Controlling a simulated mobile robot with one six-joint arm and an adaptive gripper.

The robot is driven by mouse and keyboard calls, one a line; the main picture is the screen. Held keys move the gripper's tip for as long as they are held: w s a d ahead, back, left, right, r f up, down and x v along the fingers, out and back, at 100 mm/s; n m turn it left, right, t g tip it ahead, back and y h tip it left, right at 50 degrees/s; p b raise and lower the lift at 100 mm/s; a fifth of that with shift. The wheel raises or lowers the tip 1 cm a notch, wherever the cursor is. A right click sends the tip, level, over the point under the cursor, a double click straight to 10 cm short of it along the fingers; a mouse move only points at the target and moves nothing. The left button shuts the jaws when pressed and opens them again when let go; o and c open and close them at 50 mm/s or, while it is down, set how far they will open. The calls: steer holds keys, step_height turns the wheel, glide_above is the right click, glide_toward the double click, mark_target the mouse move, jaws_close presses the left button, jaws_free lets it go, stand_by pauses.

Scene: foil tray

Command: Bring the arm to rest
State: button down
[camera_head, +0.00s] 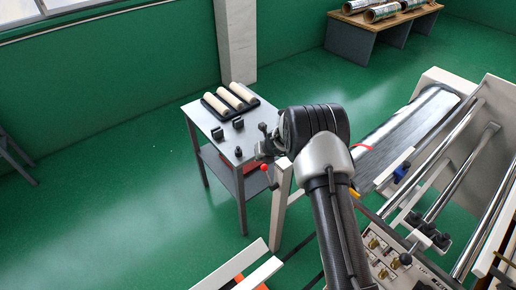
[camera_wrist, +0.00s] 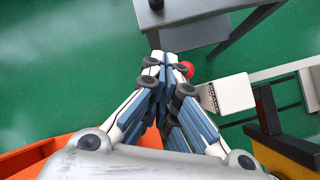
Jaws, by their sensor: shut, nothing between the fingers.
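My gripper (camera_wrist: 163,62) shows in the wrist view with its fingers together and nothing between them. It hangs over green floor, just below the edge of a grey table. In the head view my arm reaches up from the bottom, and my gripper (camera_head: 264,148) is small and partly hidden by the wrist, in front of the small table's right edge. A red knob (camera_wrist: 186,69) shows right beside the fingertips in the wrist view; I cannot tell whether they touch. It also shows in the head view (camera_head: 264,167).
The small grey table (camera_head: 205,118) holds pale rolls (camera_head: 229,98) on a dark rack and small dark blocks. A large machine with metal rollers (camera_head: 405,125) stands to the right. A workbench (camera_head: 385,22) with shiny rolls is at the back. Green floor is open at left.

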steer(key=s+a+r+n+y+b, duration=0.1)
steer(key=s+r+n+b, duration=0.1)
steer(key=r+n, duration=0.35)
steer(key=s+a+r+n+b, duration=0.1)
steer(key=s+r+n+b, duration=0.15)
steer(key=r, duration=0.55)
steer(key=s+r+n+b, duration=0.3)
steer(key=s+r+n, duration=0.15)
steer(key=s, duration=0.25)
steer(key=s+r+n+b, duration=0.2)
steer(key=s+r+n, duration=0.2)
steer(key=s+n, duration=0.25)
steer(key=s+d+f+n+h+b, duration=0.1)
steer(key=s+n, duration=0.4)
steer(key=s, duration=0.5)
steer(key=s+d+f+n+g+h+b, duration=0.1)
steer(key=s+d+f+n+b, duration=0.2)
steer(key=s, duration=0.7)
steer(key=s+d+f+n+h+b, duration=0.1)
steer(key=s+d+f+n+b, duration=0.1)
steer(key=s+d+n+b, duration=0.3)
steer(key=s+d+n, duration=0.1)
steer(key=s+n, duration=0.2)
steer(key=s, duration=0.2)
steer(key=shift+s+f+g+h, duration=0.15)
steer(key=shift+s+g+h, duration=0.2)
steer(key=shift+g+h, duration=0.05)
